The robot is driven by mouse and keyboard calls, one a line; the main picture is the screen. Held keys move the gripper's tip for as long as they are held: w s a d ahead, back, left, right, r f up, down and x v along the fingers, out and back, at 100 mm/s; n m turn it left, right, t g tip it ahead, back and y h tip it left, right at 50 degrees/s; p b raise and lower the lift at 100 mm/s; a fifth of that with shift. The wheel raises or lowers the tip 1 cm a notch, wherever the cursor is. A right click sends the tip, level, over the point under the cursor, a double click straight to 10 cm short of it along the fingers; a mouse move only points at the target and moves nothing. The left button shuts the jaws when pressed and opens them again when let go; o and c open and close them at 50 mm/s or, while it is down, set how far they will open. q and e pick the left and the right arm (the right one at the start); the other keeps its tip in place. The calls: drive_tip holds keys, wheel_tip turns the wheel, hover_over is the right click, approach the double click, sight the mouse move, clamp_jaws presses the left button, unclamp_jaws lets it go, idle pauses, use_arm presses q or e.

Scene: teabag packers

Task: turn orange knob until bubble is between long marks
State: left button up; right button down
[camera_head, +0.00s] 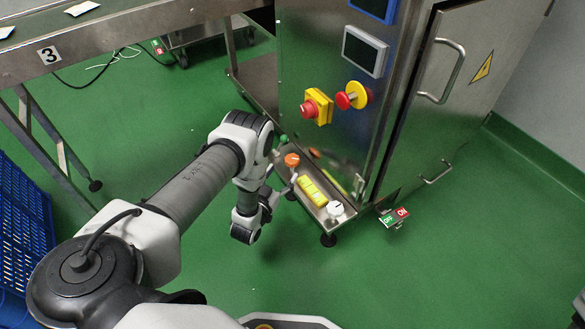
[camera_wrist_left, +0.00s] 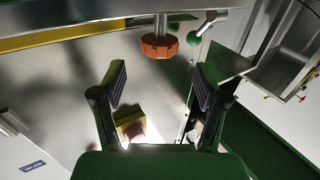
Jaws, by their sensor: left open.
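The orange knob (camera_head: 291,160) sits on the low steel ledge at the foot of the cabinet. In the left wrist view the orange knob (camera_wrist_left: 160,46) is ahead of the fingers, roughly centred between them and apart from both. A yellow level (camera_head: 313,192) lies beside the knob on the ledge; its bubble and marks are too small to read. My left gripper (camera_head: 286,187) is low, close to the knob and level. In the left wrist view my left gripper (camera_wrist_left: 160,88) is open and empty. My right gripper is not in view.
A white knob (camera_head: 335,209) stands at the ledge's near end and a green ball (camera_head: 283,139) at its far end. Red-and-yellow buttons (camera_head: 317,107) project from the cabinet above. A blue crate (camera_head: 22,225) is at left.

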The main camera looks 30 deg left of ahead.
sight(289, 163)
use_arm(q)
drive_tip(key=w+b, duration=0.1)
drive_tip(key=w, duration=0.1)
drive_tip(key=w+b, duration=0.1)
drive_tip(key=w, duration=0.1)
drive_tip(key=w+a+b, duration=0.1)
drive_tip(key=w, duration=0.1)
drive_tip(key=shift+w, duration=0.4)
drive_tip(key=shift+w+r, duration=0.15)
drive_tip(key=shift+w, duration=0.05)
drive_tip(key=c, duration=1.2)
